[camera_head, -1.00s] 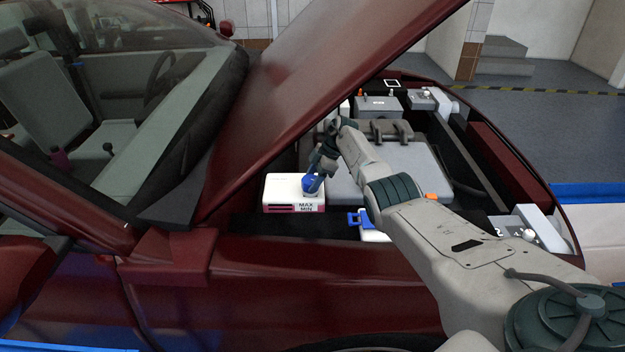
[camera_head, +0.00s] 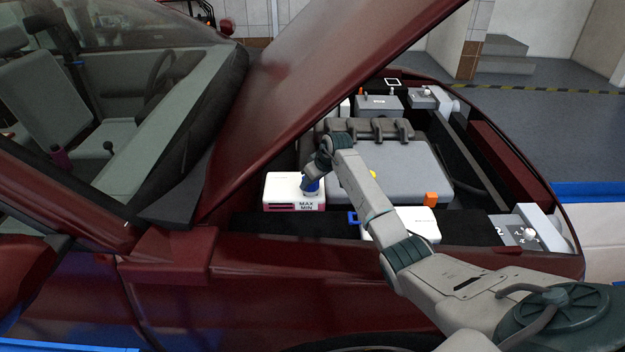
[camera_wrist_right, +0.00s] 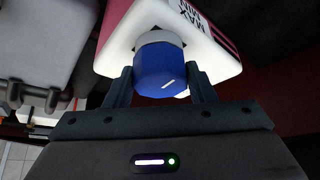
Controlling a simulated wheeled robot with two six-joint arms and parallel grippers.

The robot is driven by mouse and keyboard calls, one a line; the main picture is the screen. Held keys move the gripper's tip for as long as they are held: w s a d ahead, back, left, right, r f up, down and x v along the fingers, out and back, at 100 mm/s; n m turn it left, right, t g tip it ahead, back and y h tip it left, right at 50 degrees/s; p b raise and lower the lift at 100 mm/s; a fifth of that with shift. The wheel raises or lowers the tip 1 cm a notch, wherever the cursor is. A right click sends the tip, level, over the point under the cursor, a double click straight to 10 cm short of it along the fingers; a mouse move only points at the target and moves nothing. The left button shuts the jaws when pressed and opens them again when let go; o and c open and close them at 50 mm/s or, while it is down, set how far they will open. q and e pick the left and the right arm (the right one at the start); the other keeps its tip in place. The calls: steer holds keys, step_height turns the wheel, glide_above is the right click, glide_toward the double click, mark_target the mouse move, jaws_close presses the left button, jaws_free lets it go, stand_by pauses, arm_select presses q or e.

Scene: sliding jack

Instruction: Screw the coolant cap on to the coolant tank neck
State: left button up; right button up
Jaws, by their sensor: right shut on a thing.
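The coolant tank (camera_head: 281,190) is a white box with MAX and MIN marks and a pink level strip, in the engine bay beside the raised hood. The blue coolant cap (camera_head: 312,186) sits at the white neck on its top. In the right wrist view the blue cap (camera_wrist_right: 160,68) is between the two fingers of my right gripper (camera_wrist_right: 162,88), which is shut on it. The white neck (camera_wrist_right: 158,40) shows just beyond the cap. The threads are hidden, so I cannot tell how far on the cap is. My left gripper is not in view.
A grey engine cover (camera_head: 400,165) lies right of the tank. A white reservoir with a blue cap (camera_head: 353,217) is in front of the engine, partly behind my arm. The raised red hood (camera_head: 330,85) slopes over the bay from the left.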

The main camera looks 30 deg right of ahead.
steer(key=o, duration=1.3)
steer(key=shift+s, duration=0.1)
steer(key=shift+c, duration=0.2)
steer(key=n+y, duration=0.1)
steer(key=n, duration=0.1)
steer(key=n+g+y, duration=0.1)
steer(key=n, duration=0.2)
steer(key=shift+w+d+n+y, duration=0.2)
steer(key=shift+n+y, duration=0.1)
steer(key=n+g, duration=0.1)
steer(key=n, duration=0.1)
steer(key=n+g+y, duration=0.1)
steer(key=n, duration=0.3)
steer(key=shift+w+d+g+y, duration=0.15)
steer(key=shift+w+g+y, duration=0.15)
steer(key=shift+g+y, duration=0.1)
steer(key=shift+n, duration=0.3)
steer(key=shift+s, duration=0.1)
